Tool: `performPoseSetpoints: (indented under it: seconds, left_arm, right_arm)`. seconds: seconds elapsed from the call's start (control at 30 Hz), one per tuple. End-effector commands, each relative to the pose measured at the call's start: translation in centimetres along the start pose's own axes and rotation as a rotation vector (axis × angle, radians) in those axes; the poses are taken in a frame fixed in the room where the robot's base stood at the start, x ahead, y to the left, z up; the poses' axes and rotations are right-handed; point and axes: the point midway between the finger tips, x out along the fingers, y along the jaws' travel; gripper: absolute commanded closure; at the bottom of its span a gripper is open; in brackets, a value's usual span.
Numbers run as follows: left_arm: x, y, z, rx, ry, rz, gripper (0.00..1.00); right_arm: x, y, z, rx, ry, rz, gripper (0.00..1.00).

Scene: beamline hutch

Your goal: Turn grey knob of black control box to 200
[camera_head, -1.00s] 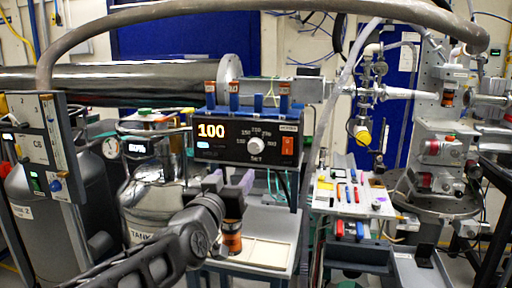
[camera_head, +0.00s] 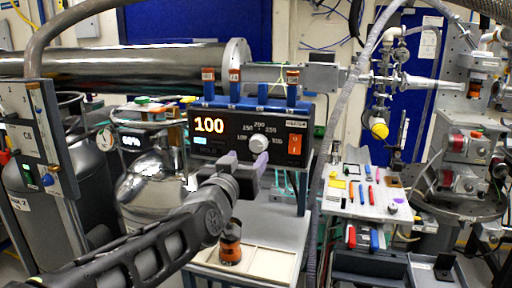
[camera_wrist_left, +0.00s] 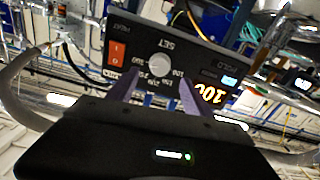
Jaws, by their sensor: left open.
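The black control box (camera_head: 225,148) stands on a shelf above the small bench, its display reading 100 in orange digits. Its grey knob (camera_head: 259,143) sits right of the display, inside a ring of printed numbers, with a red switch (camera_head: 295,144) further right. My left gripper (camera_head: 246,160) is open, just below and in front of the knob. In the left wrist view the picture is turned over, and the knob (camera_wrist_left: 159,65) lies beyond the two purple-grey fingertips (camera_wrist_left: 155,88), centred between them and apart from them. My right gripper does not show.
A blue rack (camera_head: 262,100) with several small vials tops the box. An orange-banded jar (camera_head: 230,243) stands on the bench below, near my left arm. A tray of coloured tools (camera_head: 370,195) is at right; a shiny tank (camera_head: 155,180) is at left.

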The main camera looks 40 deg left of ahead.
Motion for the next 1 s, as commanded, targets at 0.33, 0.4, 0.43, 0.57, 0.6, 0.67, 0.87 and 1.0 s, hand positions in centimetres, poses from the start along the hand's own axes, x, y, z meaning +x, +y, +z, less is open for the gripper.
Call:
performPoseSetpoints:
  seconds: [0.33, 0.4, 0.43, 0.57, 0.6, 0.67, 0.87, 1.0]
  left_arm:
    - [4.2, 0.0, 0.0, 0.001, -0.003, 0.001, 0.41]
    - [5.2, 0.0, 0.1, 0.001, -0.004, 0.001, 0.41]
    - [5.7, 0.0, 0.0, 0.001, -0.003, 0.001, 0.41]
    - [7.1, 0.0, 0.0, 0.000, -0.001, 0.000, 0.41]
    - [7.3, 0.0, 0.0, 0.000, -0.001, 0.000, 0.41]
    - [7.6, 0.0, 0.0, 0.000, 0.000, 0.000, 0.41]
    - [7.6, 0.0, 0.0, 0.000, 0.000, 0.000, 0.41]
    - [7.6, 0.0, 0.0, 0.000, 0.000, 0.000, 0.48]
  right_arm:
    - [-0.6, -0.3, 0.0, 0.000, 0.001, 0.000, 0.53]
    - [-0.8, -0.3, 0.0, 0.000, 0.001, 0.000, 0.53]
    - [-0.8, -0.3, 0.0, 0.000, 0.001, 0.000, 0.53]
    - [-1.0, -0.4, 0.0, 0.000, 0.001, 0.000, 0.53]
    - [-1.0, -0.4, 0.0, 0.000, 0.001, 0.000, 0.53]
    - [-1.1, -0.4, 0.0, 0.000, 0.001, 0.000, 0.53]
    - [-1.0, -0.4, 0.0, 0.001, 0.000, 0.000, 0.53]
    - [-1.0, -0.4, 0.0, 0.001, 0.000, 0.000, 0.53]
